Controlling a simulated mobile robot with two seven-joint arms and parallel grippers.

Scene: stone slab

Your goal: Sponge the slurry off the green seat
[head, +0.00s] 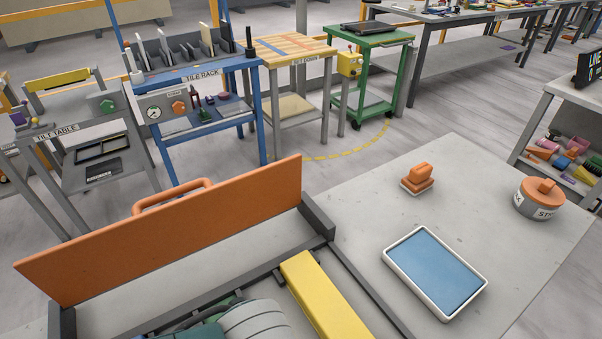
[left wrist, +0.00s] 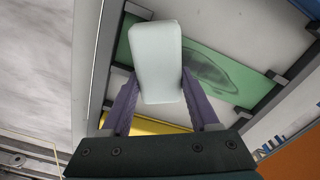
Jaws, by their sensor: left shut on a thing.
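In the left wrist view my left gripper (left wrist: 158,88) has its two purple fingers shut on a pale block, the sponge (left wrist: 156,55). The green seat (left wrist: 243,88) is a flat green strip beyond the sponge, between grey rails. A dark grey smear, the slurry (left wrist: 205,68), lies on the green strip, just right of the sponge. I cannot tell whether the sponge touches the strip. In the head view the seat and gripper are not clearly seen; my arm covers the bottom edge. My right gripper is in neither view.
An orange panel (head: 180,228) stands upright along the frame, with a yellow bar (head: 322,295) beside it. On the slab (head: 460,190) are a white-rimmed tray with a blue inside (head: 435,270), an orange-handled block (head: 418,180) and a round lidded pot (head: 538,200). The slab between them is clear.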

